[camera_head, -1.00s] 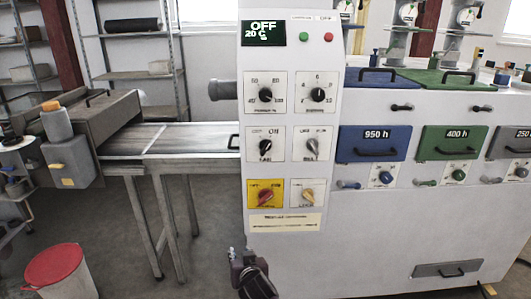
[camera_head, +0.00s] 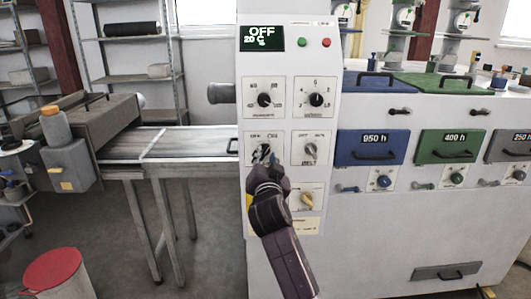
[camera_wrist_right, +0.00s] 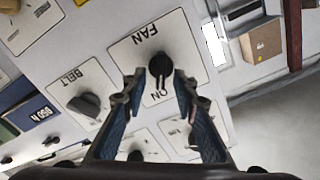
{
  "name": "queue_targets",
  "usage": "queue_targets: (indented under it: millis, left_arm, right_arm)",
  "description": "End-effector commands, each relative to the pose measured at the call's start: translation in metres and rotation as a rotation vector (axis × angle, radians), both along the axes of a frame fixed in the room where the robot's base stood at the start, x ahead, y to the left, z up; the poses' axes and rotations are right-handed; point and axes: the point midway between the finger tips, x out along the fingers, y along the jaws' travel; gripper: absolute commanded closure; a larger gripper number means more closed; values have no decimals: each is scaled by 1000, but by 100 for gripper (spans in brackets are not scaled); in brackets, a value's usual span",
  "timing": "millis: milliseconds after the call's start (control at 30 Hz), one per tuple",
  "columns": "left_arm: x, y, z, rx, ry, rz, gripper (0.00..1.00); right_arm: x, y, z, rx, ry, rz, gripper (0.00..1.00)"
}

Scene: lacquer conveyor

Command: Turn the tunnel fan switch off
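The fan switch is a black rotary knob on a white plate of the control panel, in the middle row on the left. In the head view the fan switch (camera_head: 264,151) is partly covered by my right gripper (camera_head: 264,163). In the right wrist view the fan knob (camera_wrist_right: 159,65) sits under upside-down FAN lettering, with ON lettering close by. My right gripper (camera_wrist_right: 160,80) is open there, its blue-padded fingers either side of the knob's lower part. I cannot tell whether they touch it. My left gripper is out of view.
The belt switch (camera_head: 310,150) is close on the right, with a dial (camera_head: 264,99) above the fan switch. A light switch (camera_head: 307,199) is below right. The display (camera_head: 263,38) reads OFF and 20 C. The conveyor (camera_head: 190,143) runs left of the panel.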

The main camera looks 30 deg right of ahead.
Motion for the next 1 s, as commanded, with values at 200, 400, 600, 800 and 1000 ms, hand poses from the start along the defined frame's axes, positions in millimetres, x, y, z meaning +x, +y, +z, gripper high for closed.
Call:
queue_targets:
  millis: [200,400,600,800,1000]
  left_arm:
    - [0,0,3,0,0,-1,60]
    - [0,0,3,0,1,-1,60]
    - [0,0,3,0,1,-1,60]
    - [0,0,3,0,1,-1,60]
    - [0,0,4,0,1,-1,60]
  right_arm:
    - [13,-8,0,0,1,1,73]
    - [14,-8,0,-1,1,1,73]
    - [14,-8,0,-1,1,1,85]
    - [14,-8,-1,-1,1,1,100]
    - [14,-8,-1,-4,3,1,100]
